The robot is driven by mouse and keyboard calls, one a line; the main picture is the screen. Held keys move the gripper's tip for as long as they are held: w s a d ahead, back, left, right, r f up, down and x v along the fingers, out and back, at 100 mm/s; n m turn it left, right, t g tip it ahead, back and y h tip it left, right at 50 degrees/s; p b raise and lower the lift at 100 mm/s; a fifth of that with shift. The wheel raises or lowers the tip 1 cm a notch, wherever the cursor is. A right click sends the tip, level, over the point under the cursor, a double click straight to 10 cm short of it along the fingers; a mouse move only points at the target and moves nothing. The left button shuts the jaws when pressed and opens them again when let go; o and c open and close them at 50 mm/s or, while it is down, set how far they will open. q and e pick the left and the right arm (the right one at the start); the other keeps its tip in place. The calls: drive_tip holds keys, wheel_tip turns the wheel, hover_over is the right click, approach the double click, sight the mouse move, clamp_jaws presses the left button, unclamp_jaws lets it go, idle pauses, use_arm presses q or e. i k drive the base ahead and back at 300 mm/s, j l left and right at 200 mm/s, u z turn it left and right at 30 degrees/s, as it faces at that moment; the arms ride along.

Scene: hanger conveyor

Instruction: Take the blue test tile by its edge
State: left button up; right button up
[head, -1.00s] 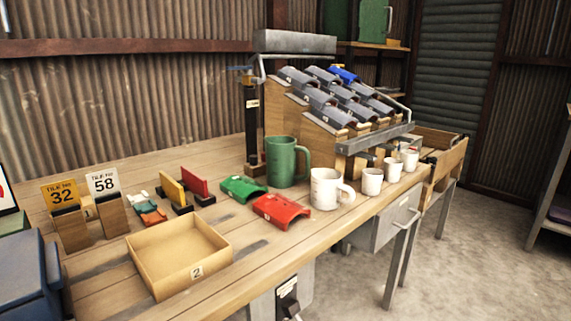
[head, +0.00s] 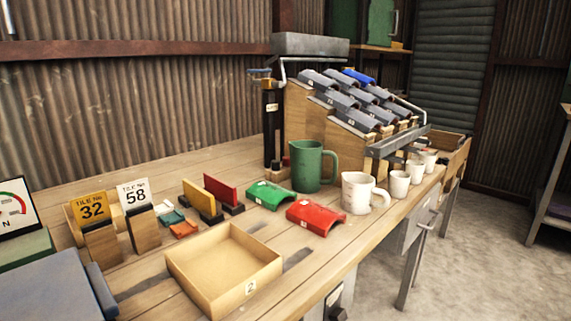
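A blue curved tile (head: 358,76) lies in the top row of the small tiled roof (head: 345,101), at its upper right, among grey tiles. Its near part is partly covered by the grey tiles, and no number can be read on it. A green curved tile (head: 269,195) and a red curved tile (head: 315,216) lie on the workbench in front. Neither of my grippers is in view.
A green jug (head: 313,167) and several white mugs (head: 359,193) stand along the front of the roof. A black post (head: 272,128) with a pipe stands left of it. An open box marked 2 (head: 224,270) and number cards 32 (head: 91,208) and 58 (head: 134,195) occupy the left.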

sight(362, 79)
drive_tip(key=u, duration=0.45)
drive_tip(key=i+l+u, duration=0.15)
drive_tip(key=l+u, duration=0.25)
drive_tip(key=l, duration=0.3)
drive_tip(key=i+l+u, duration=0.1)
drive_tip(key=l+u, duration=0.3)
drive_tip(key=l, duration=0.35)
